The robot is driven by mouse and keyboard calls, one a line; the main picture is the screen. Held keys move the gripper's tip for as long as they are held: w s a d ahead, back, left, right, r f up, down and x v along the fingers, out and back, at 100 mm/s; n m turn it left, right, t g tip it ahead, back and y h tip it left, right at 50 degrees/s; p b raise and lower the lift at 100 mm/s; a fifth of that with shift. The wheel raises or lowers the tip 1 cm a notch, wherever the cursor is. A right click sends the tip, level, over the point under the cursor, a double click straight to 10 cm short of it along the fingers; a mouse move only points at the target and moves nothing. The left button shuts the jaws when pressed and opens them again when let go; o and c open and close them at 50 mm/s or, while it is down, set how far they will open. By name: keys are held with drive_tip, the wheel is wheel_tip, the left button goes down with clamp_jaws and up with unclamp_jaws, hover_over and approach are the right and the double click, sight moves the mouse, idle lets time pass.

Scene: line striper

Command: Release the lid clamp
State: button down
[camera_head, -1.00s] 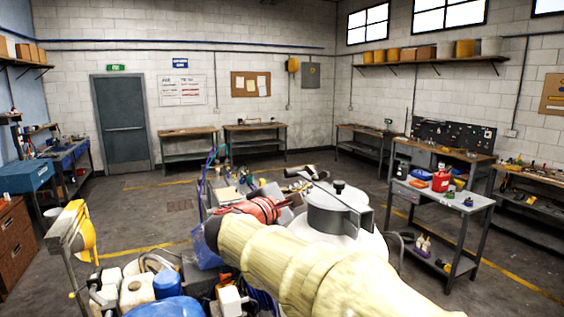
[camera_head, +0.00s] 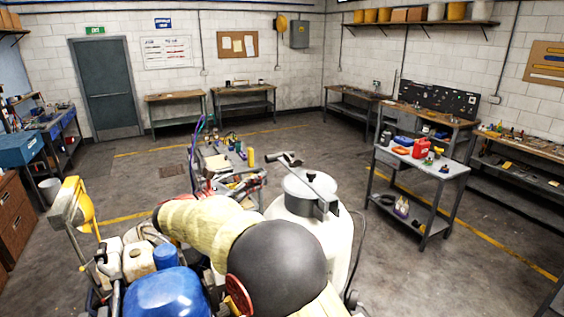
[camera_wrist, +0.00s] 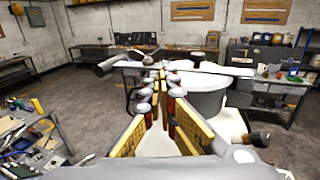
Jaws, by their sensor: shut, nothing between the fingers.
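The white tank (camera_head: 338,243) stands in front of me with a round grey lid (camera_head: 299,190) on top. The clamp bar (camera_head: 325,193) crosses the lid, with a black knob (camera_head: 311,177) at its middle. In the wrist view the bar (camera_wrist: 225,70) and knob (camera_wrist: 197,58) lie just beyond and right of my fingers, above the lid pot (camera_wrist: 208,100). My gripper (camera_wrist: 163,78) is shut and empty, its fingertips close to the bar's left end. I cannot tell whether they touch it.
A dark-ended handle (camera_wrist: 105,68) sticks out left of the fingertips. Another black handle (camera_wrist: 255,138) is at lower right. A blue container (camera_head: 165,300) and jugs crowd the lower left. A grey cart (camera_head: 420,165) stands right. Floor between is clear.

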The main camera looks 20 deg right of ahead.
sight(301, 172)
drive_tip(key=p+x, duration=0.4)
drive_tip(key=x, duration=1)
drive_tip(key=shift+w, duration=0.1)
drive_tip(key=shift+s+d+n+t+y+b, duration=0.15)
drive_tip(key=shift+n+t+y+b, duration=0.15)
drive_tip(key=shift+t, duration=0.3)
drive_tip(key=shift+s+d+n+t+y+b, duration=0.1)
drive_tip(key=shift+d+n+t+y+b, duration=0.1)
drive_tip(key=shift+n+t+b, duration=0.3)
drive_tip(key=shift+s+d+b, duration=0.1)
drive_tip(key=shift+d+b, duration=0.3)
drive_tip(key=shift+b, duration=0.4)
drive_tip(key=shift+d+f+b, duration=0.1)
drive_tip(key=shift+d+b, duration=0.2)
drive_tip(key=shift+b, duration=0.05)
drive_tip(key=shift+d+b, duration=0.5)
drive_tip(key=shift+d, duration=0.3)
drive_tip(key=shift+a, duration=0.1)
